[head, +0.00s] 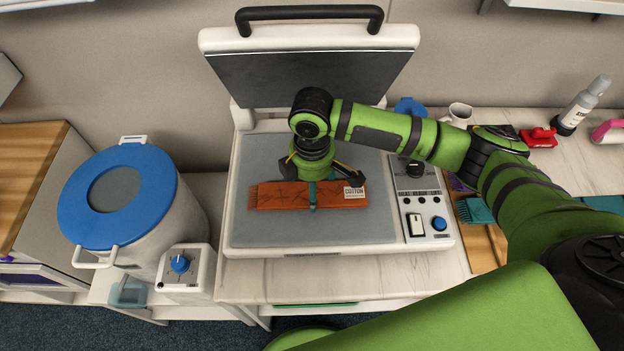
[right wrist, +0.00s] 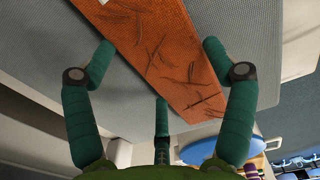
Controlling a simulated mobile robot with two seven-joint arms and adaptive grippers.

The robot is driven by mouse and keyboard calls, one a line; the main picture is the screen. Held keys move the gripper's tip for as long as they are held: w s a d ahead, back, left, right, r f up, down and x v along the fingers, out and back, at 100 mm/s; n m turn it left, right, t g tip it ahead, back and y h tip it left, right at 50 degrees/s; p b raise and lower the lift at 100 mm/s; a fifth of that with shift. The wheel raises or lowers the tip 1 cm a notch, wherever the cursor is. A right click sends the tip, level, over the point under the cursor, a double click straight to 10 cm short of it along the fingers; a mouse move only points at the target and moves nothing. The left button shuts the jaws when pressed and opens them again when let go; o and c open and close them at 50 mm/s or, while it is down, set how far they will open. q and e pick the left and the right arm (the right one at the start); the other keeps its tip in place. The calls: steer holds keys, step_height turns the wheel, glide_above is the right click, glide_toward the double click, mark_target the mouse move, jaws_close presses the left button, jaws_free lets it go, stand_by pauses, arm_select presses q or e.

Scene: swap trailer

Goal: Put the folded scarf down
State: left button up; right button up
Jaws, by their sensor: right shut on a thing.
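The folded scarf (head: 268,197) is a flat orange strip with dark streaks, a fringed left end and a white COTTON tag (head: 354,192) at its right end. It lies over the grey lower plate (head: 315,230) of an open press; I cannot tell whether it touches the plate. My right gripper (head: 313,183) is above the middle of the scarf, shut on it. In the right wrist view the scarf (right wrist: 160,45) runs between the green fingers. My left gripper is not in view.
The raised press lid (head: 310,78) stands behind the plate, and a control panel (head: 425,212) is on its right. A white pot with a blue lid (head: 118,195) is at the left. A mug (head: 458,114), a spray bottle (head: 582,105) and a red object (head: 540,138) stand at the right.

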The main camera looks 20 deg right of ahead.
steer(key=shift+f, duration=0.1)
steer(key=o, duration=1)
step_height(320, 180, up, 12)
steer(key=b, duration=0.2)
